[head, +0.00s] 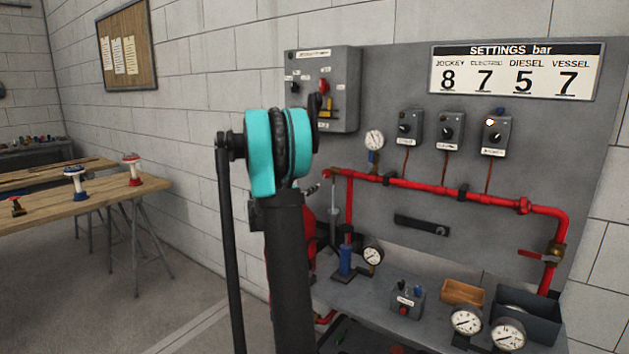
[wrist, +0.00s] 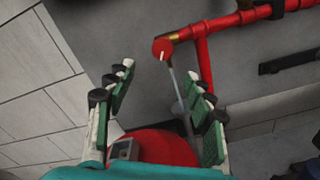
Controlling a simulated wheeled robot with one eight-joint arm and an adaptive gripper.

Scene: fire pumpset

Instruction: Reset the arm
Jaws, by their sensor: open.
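My arm rises in the middle of the head view, with a teal joint at its top. My gripper (wrist: 160,88) shows in the wrist view with its green-padded fingers spread apart and nothing held between them. Past the fingertips are a red round cap (wrist: 162,49) on the end of a red pipe and a thin grey rod below it. A red rounded body (wrist: 155,143) lies low behind the fingers; I cannot tell whether they touch it. In the head view my arm largely hides the gripper and the red body.
A grey panel carries a settings sign (head: 516,70), small switch boxes and a red pipe (head: 460,196). The bench below holds gauges (head: 466,320), a wooden box (head: 462,292) and a dark tray (head: 528,325). A wooden table (head: 100,193) stands left, with clear floor before it.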

